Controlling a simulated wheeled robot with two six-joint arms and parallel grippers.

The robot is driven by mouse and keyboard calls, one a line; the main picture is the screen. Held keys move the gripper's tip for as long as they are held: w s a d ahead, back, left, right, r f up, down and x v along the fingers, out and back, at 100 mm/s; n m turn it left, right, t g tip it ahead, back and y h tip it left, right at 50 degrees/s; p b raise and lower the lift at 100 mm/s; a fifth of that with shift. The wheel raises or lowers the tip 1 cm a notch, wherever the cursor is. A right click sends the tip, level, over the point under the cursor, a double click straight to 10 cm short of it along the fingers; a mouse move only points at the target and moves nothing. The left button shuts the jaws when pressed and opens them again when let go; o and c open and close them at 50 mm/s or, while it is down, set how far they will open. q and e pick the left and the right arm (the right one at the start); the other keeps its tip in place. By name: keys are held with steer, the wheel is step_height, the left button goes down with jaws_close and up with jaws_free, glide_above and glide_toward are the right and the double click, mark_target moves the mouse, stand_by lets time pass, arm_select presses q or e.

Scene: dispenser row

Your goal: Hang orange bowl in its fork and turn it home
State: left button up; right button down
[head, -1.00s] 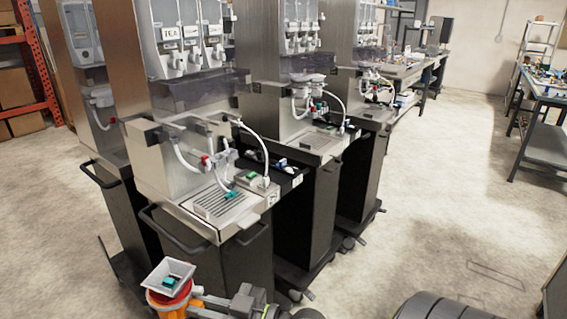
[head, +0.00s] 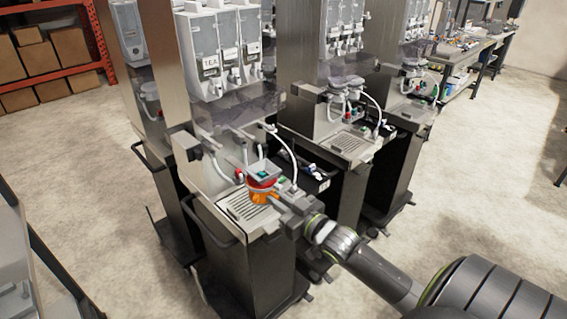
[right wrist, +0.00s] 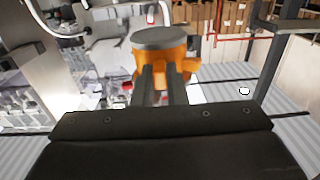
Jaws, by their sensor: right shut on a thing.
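The orange bowl (head: 262,197) is at the nearest dispenser, in front of its body and above the drip tray (head: 243,211). My left gripper is out of view.
White hoses (head: 283,146) and small fittings hang close around the bowl. The dispenser's handle rail (head: 205,228) is at the front left. More dispensers (head: 345,110) stand behind to the right. Open floor (head: 480,180) lies to the right.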

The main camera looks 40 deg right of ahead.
mark_target(265, 169)
steer(key=w+r+b, duration=0.1)
steer(key=w, duration=0.1)
steer(key=w+d+r+b, duration=0.1)
steer(key=w+b, duration=0.1)
steer(key=w, duration=0.1)
steer(key=w+d+r+b, duration=0.1)
steer(key=w, duration=0.1)
steer(key=shift+w+r, duration=0.2)
steer(key=shift+r, duration=0.1)
steer(key=shift+w+a+r+h+b, duration=0.1)
steer(key=shift+w+h+b, duration=0.2)
steer(key=shift+w+b, duration=0.9)
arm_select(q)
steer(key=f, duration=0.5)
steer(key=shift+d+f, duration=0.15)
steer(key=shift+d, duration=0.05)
arm_select(e)
steer(key=shift+w+r, duration=0.1)
steer(key=shift+w, duration=0.15)
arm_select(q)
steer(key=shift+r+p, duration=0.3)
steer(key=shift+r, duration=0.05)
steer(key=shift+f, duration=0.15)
